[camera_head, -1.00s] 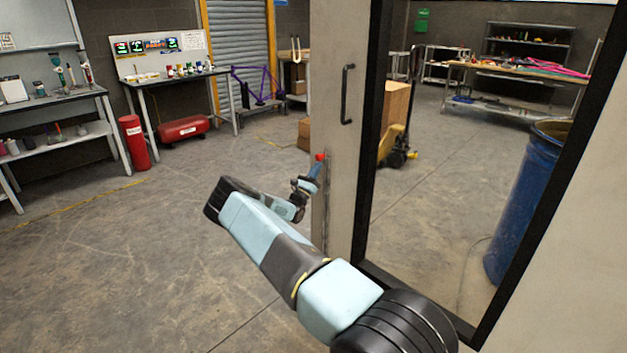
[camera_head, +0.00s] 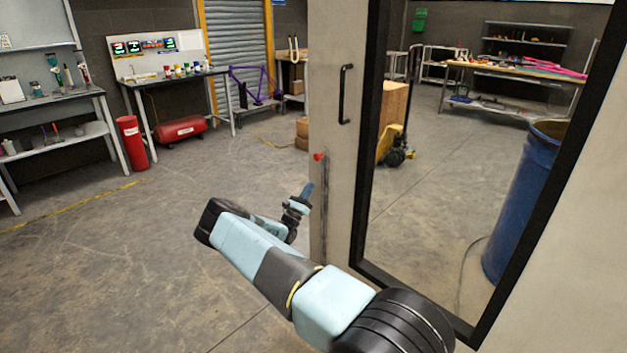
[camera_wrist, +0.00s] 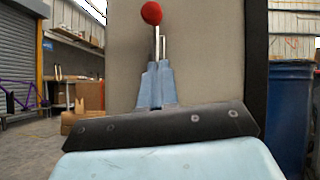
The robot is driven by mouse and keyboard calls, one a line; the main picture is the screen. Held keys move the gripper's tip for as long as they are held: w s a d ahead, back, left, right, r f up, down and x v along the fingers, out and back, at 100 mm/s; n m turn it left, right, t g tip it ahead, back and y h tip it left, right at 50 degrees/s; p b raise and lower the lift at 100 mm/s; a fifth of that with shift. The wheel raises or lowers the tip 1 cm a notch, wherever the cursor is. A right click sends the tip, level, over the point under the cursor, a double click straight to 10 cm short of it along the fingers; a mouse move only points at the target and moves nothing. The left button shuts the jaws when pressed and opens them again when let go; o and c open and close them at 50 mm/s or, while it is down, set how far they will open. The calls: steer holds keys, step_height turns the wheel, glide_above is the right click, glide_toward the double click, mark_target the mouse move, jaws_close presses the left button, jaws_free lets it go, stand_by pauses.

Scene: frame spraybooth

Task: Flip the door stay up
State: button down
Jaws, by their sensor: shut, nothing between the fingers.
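The door stay is a thin metal rod with a red ball knob (camera_head: 319,157), on the face of the pale door (camera_head: 338,140) near its left edge. In the wrist view the red knob (camera_wrist: 152,13) is at the top and the rod (camera_wrist: 157,45) stands upright below it. The rod's lower part is hidden behind my fingers. My gripper (camera_head: 307,188) is shut and empty, below the knob and to its left in the head view. In the wrist view my blue fingertips (camera_wrist: 157,66) overlap the rod below the knob; I cannot tell whether they touch.
The door has a black handle (camera_head: 346,94) above the knob and a black-framed window (camera_head: 368,130). A blue barrel (camera_head: 525,200) shows through the window. The floor left of the door is clear. A red cylinder (camera_head: 131,143) and benches stand farther back.

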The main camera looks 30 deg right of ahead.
steer(key=shift+v, duration=2.2)
steer(key=shift+a, duration=0.1)
steer(key=s+d+r+m+g+y, duration=0.2)
steer(key=s+r+m+g+y, duration=0.3)
steer(key=s+r+m+g, duration=0.55)
steer(key=s+d+r+m+g+y, duration=0.1)
steer(key=s+r+m+g+y, duration=0.6)
steer(key=r, duration=0.6)
steer(key=s+a+r+m+t+y, duration=0.2)
steer(key=s+a+r, duration=0.4)
steer(key=s, duration=0.5)
steer(key=s+a+r+m+t+y, duration=0.3)
steer(key=s+a+r+t+y, duration=0.2)
steer(key=s+a, duration=0.5)
steer(key=s+a+r+m+t+y, duration=0.3)
steer(key=s+a+r, duration=0.6)
steer(key=s, duration=0.5)
steer(key=shift+s+t+y, duration=0.25)
steer(key=shift+t+y, duration=0.05)
steer(key=shift+t, duration=0.45)
